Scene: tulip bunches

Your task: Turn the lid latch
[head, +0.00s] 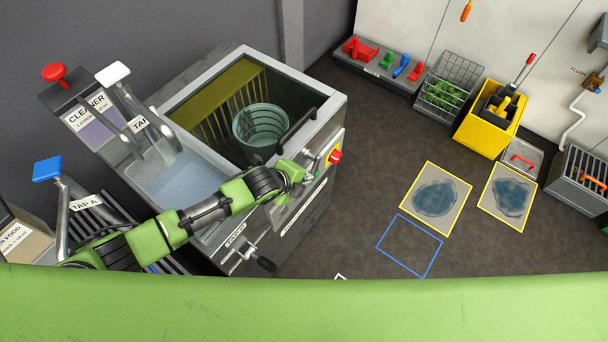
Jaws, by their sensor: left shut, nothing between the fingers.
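A grey machine stands at the left of the head view, with a sink side and a square well (215,100) that holds a grey-green ribbed bucket (262,125). A dark bar handle (297,130) runs along the front of the well. I cannot tell for sure which part is the lid latch. My right gripper is not in view.
A red-knobbed cleaner dispenser (88,115) and taps stand at the sink. A dark crank (262,264) sticks out low on the machine's front. A yellow bucket (490,120) and a wire basket (448,85) stand along the wall. The floor between has framed puddles and free room.

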